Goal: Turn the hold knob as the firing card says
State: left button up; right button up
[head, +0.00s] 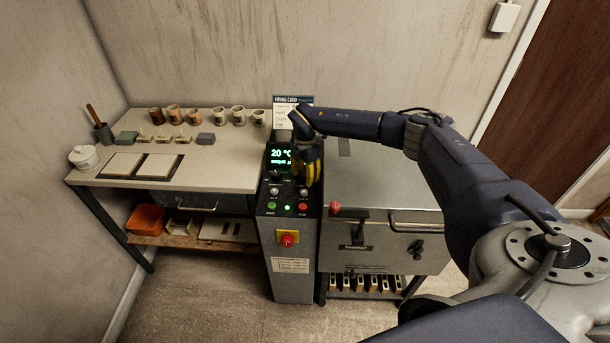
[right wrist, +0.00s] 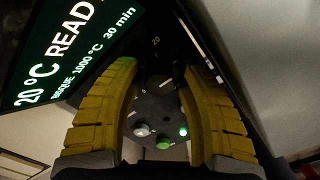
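My right gripper (head: 309,176) is over the upper right part of the kiln's control panel (head: 267,228). In the right wrist view its yellow fingers (right wrist: 158,68) are spread wide, with a dark round knob (right wrist: 160,82) in the gap between them. I cannot tell whether the fingers touch it. A "20" mark is above that knob. The display (head: 281,156) reads 20 °C; in the right wrist view (right wrist: 62,55) it reads READY and bisque 1000 °C 30 min. The firing card (head: 285,101) stands behind the panel, partly hidden by my arm, its lines too small to read. My left gripper is not in view.
Below the knobs are a green button (head: 271,206), a red button (head: 303,207) and a red emergency knob (head: 288,240) on yellow. The kiln (head: 385,185) stands right of the panel. A table (head: 225,170) with pots and tiles stands left.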

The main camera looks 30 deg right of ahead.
aim_at(305, 174)
jog(key=shift+o, duration=0.5)
jog(key=shift+r, duration=0.1)
notch_tip(305, 174, up, 12)
dwell(0.4)
